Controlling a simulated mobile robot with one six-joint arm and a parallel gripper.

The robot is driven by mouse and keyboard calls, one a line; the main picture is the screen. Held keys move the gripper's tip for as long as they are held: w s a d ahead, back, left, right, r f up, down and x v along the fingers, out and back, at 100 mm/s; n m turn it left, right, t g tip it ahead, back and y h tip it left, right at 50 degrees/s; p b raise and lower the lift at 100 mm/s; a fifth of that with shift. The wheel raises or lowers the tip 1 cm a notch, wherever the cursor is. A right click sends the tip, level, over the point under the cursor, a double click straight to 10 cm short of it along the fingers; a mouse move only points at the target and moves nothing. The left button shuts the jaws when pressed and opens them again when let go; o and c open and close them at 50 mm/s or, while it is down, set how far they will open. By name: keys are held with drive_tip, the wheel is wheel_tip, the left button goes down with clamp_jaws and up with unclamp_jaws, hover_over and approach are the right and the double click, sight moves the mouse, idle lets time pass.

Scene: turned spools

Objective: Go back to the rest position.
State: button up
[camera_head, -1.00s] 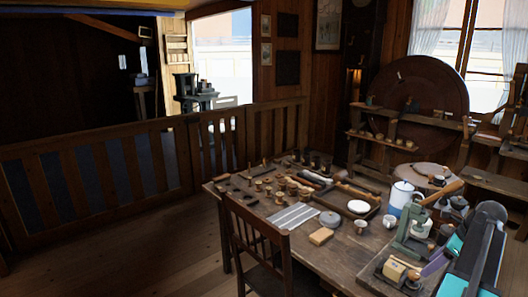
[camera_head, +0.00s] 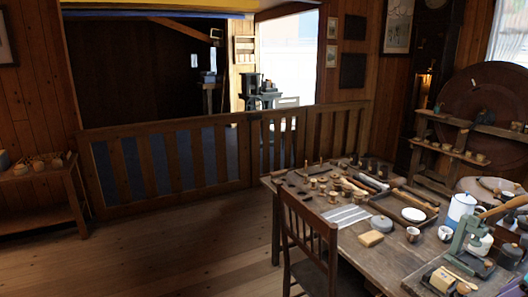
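My gripper is not in view, so whether it holds anything does not show. The wooden worktable (camera_head: 345,246) stands at the right, cut off by the right and bottom edges. Several small turned wooden spools (camera_head: 320,186) stand on its far left part. A yellowish block (camera_head: 370,238) lies near the front edge, beside pale flat strips (camera_head: 347,216) and a round grey tin (camera_head: 381,223).
A dark chair (camera_head: 308,243) stands against the table's near left side. A wooden railing (camera_head: 190,155) runs across behind. A side bench (camera_head: 40,190) with small round items stands at far left. The plank floor (camera_head: 185,255) between is clear. A white-and-blue pot (camera_head: 461,207) and green tool (camera_head: 462,243) crowd the table's right.

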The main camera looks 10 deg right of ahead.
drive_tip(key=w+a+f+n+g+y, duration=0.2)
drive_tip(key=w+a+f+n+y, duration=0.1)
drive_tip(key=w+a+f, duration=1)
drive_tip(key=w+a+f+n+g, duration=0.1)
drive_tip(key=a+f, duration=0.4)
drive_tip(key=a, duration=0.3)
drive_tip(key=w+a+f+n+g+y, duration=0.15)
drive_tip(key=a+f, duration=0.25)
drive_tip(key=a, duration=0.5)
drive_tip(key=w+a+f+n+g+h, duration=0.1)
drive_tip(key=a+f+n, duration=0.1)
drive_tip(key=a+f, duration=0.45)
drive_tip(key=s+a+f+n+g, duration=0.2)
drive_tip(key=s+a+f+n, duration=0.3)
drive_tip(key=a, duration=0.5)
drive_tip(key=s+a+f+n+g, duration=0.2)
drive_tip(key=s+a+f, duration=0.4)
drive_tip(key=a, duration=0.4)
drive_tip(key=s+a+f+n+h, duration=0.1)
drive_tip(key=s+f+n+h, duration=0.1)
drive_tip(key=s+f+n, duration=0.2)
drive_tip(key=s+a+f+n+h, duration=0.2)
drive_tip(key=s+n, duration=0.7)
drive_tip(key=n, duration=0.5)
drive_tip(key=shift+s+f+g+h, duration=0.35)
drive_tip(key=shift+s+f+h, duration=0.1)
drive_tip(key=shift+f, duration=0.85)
